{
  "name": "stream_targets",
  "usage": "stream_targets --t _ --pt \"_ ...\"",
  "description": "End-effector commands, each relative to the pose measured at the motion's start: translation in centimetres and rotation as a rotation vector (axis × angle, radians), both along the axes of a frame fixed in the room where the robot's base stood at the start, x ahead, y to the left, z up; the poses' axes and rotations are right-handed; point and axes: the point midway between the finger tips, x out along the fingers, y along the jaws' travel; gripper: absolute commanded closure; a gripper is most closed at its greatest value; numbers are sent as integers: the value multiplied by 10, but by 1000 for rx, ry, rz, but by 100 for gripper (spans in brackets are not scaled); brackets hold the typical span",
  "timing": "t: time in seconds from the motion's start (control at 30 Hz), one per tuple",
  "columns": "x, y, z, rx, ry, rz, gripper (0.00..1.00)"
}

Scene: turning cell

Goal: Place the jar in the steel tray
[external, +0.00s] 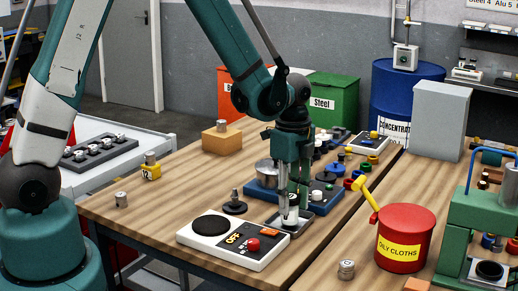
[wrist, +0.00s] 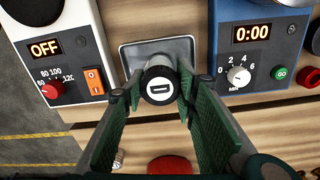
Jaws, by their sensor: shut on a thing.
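The jar (wrist: 159,84), with a dark round top bearing a pale mark, is between the two fingers of my gripper (wrist: 158,92) in the wrist view. In the external view my gripper (external: 292,203) points down and is shut on the jar, whose white body (external: 291,214) shows low between the fingers. The steel tray (wrist: 184,47) is a shallow grey square on the table, and its rim (external: 303,231) also shows in the external view. The jar appears over the tray's near part. I cannot tell whether it touches the tray floor.
A white hotplate (external: 222,242) reading OFF stands left of the tray. A blue timer unit (external: 323,205) reading 0:00 stands close on its right. A red oily-cloths can (external: 405,234) and a green press (external: 453,232) are further right.

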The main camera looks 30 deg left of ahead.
Motion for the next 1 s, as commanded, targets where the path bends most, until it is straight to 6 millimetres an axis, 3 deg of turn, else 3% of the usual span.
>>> stream_targets --t 0.5,0.53,0.63,1.0 --pt "0 0 -6 0 0 0 84" --pt "0 0 -5 0 0 0 68" --pt "0 0 -5 0 0 0 56" --pt "0 0 -4 0 0 0 56"
